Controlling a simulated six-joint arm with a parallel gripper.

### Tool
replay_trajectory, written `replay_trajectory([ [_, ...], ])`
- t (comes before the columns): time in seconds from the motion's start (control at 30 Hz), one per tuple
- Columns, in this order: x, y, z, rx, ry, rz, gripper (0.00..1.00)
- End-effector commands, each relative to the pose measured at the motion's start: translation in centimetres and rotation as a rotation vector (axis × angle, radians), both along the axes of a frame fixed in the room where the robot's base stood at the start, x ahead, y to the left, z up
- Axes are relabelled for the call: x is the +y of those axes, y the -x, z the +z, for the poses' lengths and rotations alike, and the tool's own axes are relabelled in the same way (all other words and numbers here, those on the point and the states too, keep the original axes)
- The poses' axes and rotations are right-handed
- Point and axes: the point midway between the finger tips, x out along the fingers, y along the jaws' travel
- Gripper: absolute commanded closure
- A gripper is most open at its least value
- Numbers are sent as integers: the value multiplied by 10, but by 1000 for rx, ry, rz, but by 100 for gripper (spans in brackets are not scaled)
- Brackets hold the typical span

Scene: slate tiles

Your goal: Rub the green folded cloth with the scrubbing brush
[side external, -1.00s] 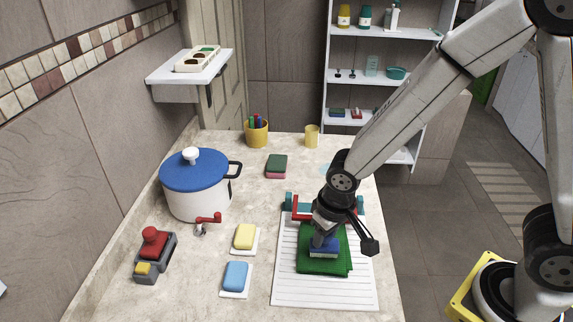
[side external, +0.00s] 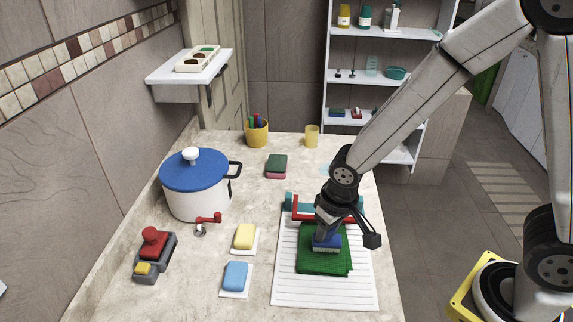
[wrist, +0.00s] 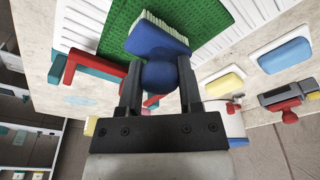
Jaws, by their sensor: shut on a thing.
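My gripper (side external: 323,224) is shut on the scrubbing brush (side external: 327,240), which has a blue body and pale bristles facing down. In the wrist view the two black fingers (wrist: 158,85) close on the brush's round blue knob, and the brush (wrist: 158,42) shows its bristle edge against the cloth. The green folded cloth (side external: 318,265) lies flat under the brush, and it also shows in the wrist view (wrist: 112,28). The brush is over the cloth's middle to back part. Its bristles look at or very near the cloth; exact contact is hard to tell.
The cloth lies on a white ribbed board (side external: 290,290) with a red and teal rack (side external: 297,205) behind it. To the left are a yellow sponge (side external: 245,236), a blue sponge (side external: 236,275), a white pot (side external: 198,202) and a grey-red tool (side external: 154,255).

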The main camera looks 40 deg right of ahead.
Motion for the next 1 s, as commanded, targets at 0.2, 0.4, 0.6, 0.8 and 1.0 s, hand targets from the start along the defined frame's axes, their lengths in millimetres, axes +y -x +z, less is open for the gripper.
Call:
replay_trajectory([
  [0.2, 14, 15, 0, 1, 2, 4, 100],
  [0.4, 24, 25, 0, 1, 1, 2, 100],
  [0.6, 25, 26, 0, 1, 2, -3, 100],
  [0.8, 14, 15, 0, 0, 2, -3, 100],
  [1.0, 2, 2, 0, 1, 1, -4, 100],
])
